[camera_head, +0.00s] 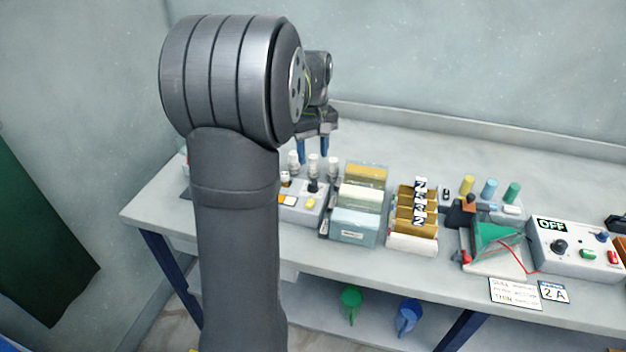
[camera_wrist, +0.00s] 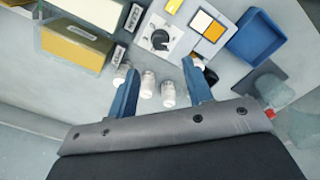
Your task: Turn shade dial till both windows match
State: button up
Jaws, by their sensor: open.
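The shade dial (camera_wrist: 159,41) is a black knob with a pale pointer on a light panel, in the upper middle of the wrist view. Beside it are two windows: a white one (camera_wrist: 200,21) and an orange-yellow one (camera_wrist: 214,32), plainly different in shade. In the head view the panel (camera_head: 303,216) is partly hidden behind my arm. My gripper (camera_wrist: 160,65) is open and empty, with its blue fingers apart. The dial appears beyond the fingertips, not between them. In the head view the gripper (camera_head: 315,157) hangs above the back of the table, behind the panel.
Several white-capped vials, one here (camera_wrist: 148,84), stand close to the fingers. A blue open box (camera_wrist: 262,40) lies right of the windows. Clear bins (camera_head: 357,222), a card rack (camera_head: 412,240) and a control box marked OFF (camera_head: 575,262) stand along the table to the right.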

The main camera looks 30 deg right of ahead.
aim_at(313, 182)
notch_tip(313, 182, down, 10)
jog(key=shift+r, duration=0.15)
jog(key=shift+c, duration=0.5)
jog(key=c, duration=0.9)
jog(key=shift+m, duration=0.3)
jog(key=m, duration=0.5)
jog(key=shift+m, duration=0.3)
jog(key=m, duration=0.5)
jog(key=shift+m, duration=0.4)
